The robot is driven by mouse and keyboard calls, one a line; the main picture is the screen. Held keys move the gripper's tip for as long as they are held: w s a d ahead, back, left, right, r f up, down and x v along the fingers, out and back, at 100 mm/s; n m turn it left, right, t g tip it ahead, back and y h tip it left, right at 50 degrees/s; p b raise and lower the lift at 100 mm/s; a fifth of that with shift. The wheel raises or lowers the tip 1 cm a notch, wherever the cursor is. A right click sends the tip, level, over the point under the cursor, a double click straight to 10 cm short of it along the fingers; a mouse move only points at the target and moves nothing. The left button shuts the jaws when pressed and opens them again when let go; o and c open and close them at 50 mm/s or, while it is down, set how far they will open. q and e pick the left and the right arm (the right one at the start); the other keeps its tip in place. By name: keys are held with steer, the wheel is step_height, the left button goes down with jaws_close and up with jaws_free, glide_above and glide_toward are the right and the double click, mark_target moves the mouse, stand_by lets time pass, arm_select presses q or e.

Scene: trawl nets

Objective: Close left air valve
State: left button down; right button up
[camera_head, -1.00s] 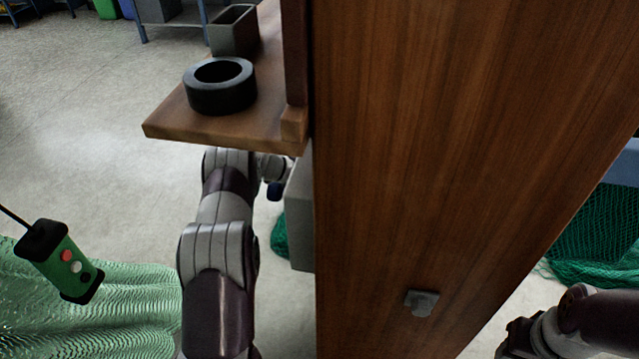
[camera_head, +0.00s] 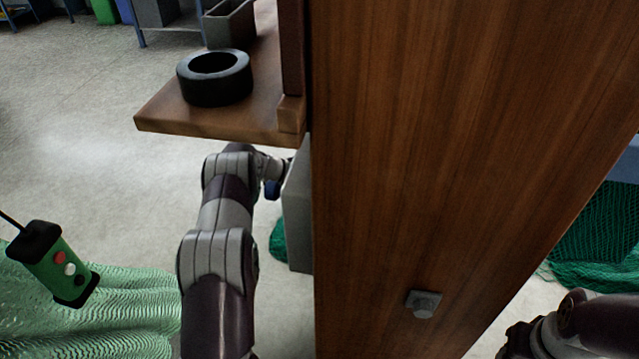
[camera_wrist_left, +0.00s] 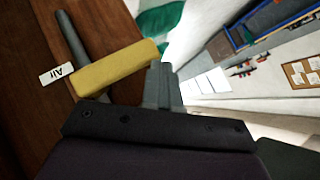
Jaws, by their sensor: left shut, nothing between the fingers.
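In the left wrist view a yellow valve handle (camera_wrist_left: 115,70) sits against the brown wooden panel, with a grey pipe (camera_wrist_left: 70,32) behind it and a white label reading "Air" (camera_wrist_left: 56,74) to its left. My left gripper (camera_wrist_left: 160,72) is shut and empty. Its grey fingers are beside the right end of the yellow handle, close to it; I cannot tell whether they touch. In the head view my left arm reaches up below the wooden shelf, and its gripper and the valve are hidden. My right arm shows at the lower right; its gripper is out of view.
A tall wooden panel (camera_head: 450,130) fills the middle. A wooden shelf (camera_head: 165,115) with a black ring (camera_head: 214,90) and a grey bin (camera_head: 232,24) is above my left arm. A green control box (camera_head: 55,265) hangs at left over green netting (camera_head: 120,315).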

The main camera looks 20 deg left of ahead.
arm_select(q)
steer(key=v, duration=1.2)
steer(key=shift+s+a+r, duration=0.2)
steer(key=shift+s, duration=0.05)
